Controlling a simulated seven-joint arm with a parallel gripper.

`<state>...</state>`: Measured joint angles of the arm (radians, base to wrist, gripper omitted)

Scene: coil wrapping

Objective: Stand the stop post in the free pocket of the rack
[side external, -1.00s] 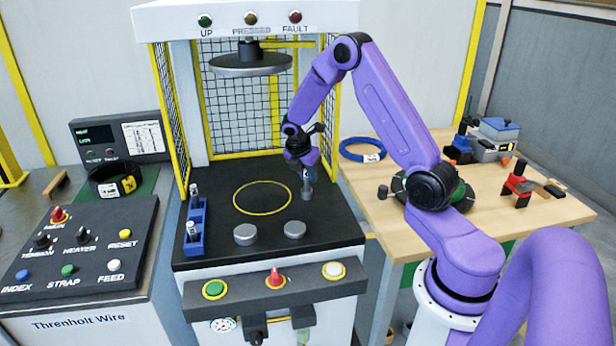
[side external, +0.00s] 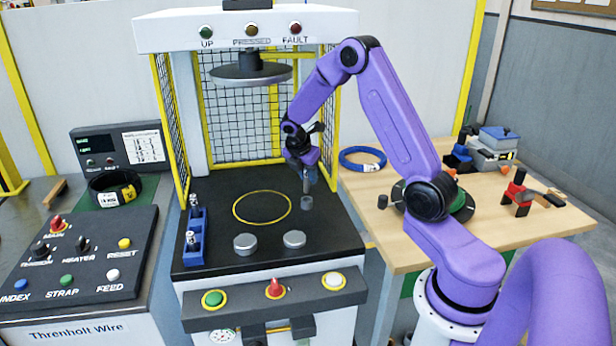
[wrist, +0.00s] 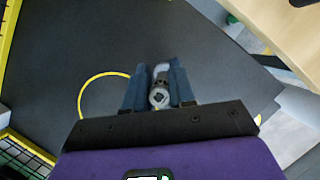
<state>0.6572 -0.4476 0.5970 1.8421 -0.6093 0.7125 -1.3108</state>
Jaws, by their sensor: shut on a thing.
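My gripper (side external: 308,184) points down over the right part of the black press table, shut on the stop post. The post's grey round end (wrist: 159,97) shows between the blue fingers in the wrist view. A short dark grey cylinder (side external: 306,203) is directly below the fingers in the side view. I cannot tell whether it is the post's lower end or a separate piece. The blue rack (side external: 195,249) stands at the table's left edge. One silver-topped post (side external: 193,201) is at its far end and another (side external: 191,238) nearer the front. The pocket between them looks empty.
A yellow ring marking (side external: 262,207) lies between rack and gripper on the table. Two grey round pads (side external: 245,243) sit at the front. The press plate (side external: 250,73) hangs above, with yellow-framed mesh guards (side external: 236,112) around. A wooden bench (side external: 420,240) stands right.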

